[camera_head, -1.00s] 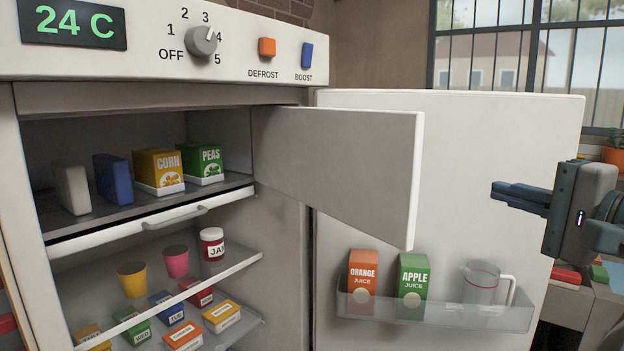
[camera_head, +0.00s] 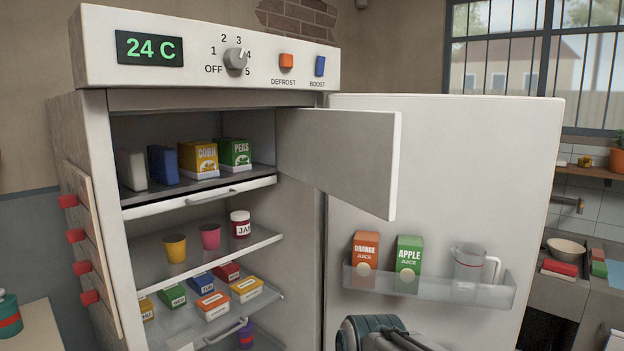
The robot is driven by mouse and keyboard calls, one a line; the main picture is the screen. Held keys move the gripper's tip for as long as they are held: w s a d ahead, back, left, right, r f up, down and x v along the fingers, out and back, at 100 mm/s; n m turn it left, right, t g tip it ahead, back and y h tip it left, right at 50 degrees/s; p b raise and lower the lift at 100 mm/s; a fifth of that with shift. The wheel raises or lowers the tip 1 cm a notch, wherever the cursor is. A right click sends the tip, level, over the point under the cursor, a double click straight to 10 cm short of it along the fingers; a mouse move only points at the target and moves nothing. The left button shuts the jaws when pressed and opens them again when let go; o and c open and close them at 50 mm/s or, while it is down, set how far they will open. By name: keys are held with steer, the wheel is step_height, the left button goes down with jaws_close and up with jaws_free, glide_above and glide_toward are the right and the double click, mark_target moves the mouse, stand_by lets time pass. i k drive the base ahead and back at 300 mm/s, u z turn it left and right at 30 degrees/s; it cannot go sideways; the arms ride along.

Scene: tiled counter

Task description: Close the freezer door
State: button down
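The freezer door (camera_head: 350,155) is a small pale flap hinged at the right side of the top compartment. It stands open, swung out toward me in front of the larger fridge door. The freezer compartment (camera_head: 128,188) behind it holds a white pack, a blue pack, a corn box (camera_head: 205,158) and a green peas box (camera_head: 236,153). Part of my arm shows at the bottom edge below the door shelf, apart from the freezer door. My gripper's fingertips are out of the picture.
The fridge door (camera_head: 450,125) stands wide open on the right. Its shelf (camera_head: 425,289) holds orange juice, apple juice and a clear jug (camera_head: 470,268). Cups, a jam jar (camera_head: 240,224) and small boxes sit on shelves below the freezer. A sink counter is at right.

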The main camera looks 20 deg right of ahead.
mark_target(352, 157)
steer(key=k, duration=1.25)
steer(key=z, duration=0.75)
steer(key=i, duration=1.5)
steer(key=u, duration=0.6)
